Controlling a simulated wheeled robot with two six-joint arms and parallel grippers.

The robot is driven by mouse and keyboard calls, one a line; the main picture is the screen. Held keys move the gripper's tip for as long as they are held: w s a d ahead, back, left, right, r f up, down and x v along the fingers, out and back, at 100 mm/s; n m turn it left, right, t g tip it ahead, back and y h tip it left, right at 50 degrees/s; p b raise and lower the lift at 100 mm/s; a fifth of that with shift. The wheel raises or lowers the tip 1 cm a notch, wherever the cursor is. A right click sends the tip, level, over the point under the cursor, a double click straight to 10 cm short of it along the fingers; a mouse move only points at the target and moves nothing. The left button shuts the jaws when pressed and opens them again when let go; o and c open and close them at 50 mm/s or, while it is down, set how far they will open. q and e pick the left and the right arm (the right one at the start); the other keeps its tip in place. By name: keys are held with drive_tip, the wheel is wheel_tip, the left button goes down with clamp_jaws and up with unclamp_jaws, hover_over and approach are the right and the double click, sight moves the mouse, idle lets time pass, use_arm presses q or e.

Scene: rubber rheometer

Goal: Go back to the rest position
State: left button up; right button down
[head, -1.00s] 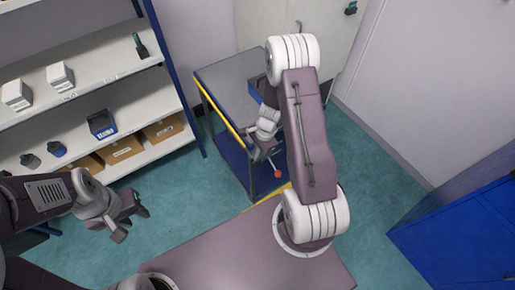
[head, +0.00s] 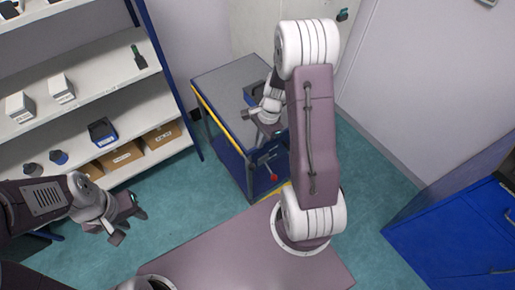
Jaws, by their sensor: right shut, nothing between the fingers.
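My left gripper (head: 127,226) is at the lower left in the head view, over the teal floor in front of the shelves. Its fingers stand apart and hold nothing visible. My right gripper (head: 247,115) is above the grey-topped cart (head: 220,82), beside my raised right arm. It is shut and empty; its fingertips are small and partly hard to make out. My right arm hides part of the cart and of what lies behind it.
A shelf unit (head: 98,93) with white boxes, a blue bin (head: 102,131) and cardboard boxes (head: 119,158) stands at the left. A red-tipped rod (head: 273,178) shows near the cart's front. A blue cabinet (head: 455,235) stands at the right. Teal floor lies between.

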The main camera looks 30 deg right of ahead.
drive_tip(key=shift+s+d+r, duration=0.1)
drive_tip(key=shift+d+r, duration=0.05)
drive_tip(key=shift+r, duration=0.45)
